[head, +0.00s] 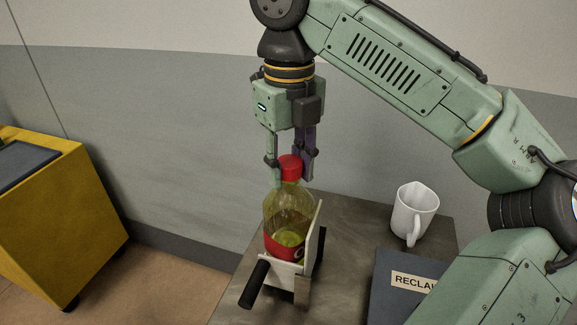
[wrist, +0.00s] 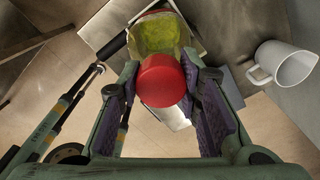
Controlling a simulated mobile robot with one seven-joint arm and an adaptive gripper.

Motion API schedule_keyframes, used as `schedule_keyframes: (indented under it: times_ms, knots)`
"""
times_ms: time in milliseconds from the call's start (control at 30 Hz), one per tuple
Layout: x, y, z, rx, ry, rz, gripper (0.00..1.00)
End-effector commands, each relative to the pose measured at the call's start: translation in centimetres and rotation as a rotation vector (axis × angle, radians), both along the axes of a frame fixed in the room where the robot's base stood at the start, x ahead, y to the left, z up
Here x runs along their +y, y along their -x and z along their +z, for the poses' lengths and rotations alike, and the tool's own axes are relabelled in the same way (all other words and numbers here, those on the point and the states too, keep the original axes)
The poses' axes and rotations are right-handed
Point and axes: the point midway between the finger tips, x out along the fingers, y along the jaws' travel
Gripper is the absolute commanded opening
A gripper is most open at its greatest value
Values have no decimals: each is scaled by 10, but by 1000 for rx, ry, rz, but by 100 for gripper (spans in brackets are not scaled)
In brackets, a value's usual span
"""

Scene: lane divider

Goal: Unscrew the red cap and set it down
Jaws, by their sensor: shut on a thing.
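The red cap (head: 290,168) is at the top of a clear bottle (head: 287,210) with yellow-green liquid, held upright in a pale holder (head: 313,235) with a black handle. My gripper (head: 291,167) points down from above, its fingers on either side of the cap and shut on it. In the wrist view the red cap (wrist: 161,80) sits between the two purple-padded fingers of my gripper (wrist: 166,85), with the bottle (wrist: 160,36) beyond it. I cannot tell whether the cap's thread is loose.
A white mug (head: 413,212) stands on the grey table (head: 345,222) to the right; it also shows in the wrist view (wrist: 284,64). A dark box with a "RECLA..." label (head: 388,268) is at the front right. A yellow cabinet (head: 65,225) stands at left, apart from the table.

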Motion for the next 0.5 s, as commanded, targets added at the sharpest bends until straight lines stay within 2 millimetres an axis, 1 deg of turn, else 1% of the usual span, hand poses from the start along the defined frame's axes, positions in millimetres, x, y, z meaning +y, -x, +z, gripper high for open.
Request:
schedule_keyframes:
  times_ms: [67, 100, 233, 267, 500]
  knots:
    - [0, 0, 0, -1, -1, -1, 6]
    - [0, 0, 0, -1, -1, -1, 34]
    - [0, 0, 0, -1, -1, -2, 42]
    - [0, 0, 0, -1, -1, -2, 43]
    - [0, 0, 0, -1, -1, -5, 43]
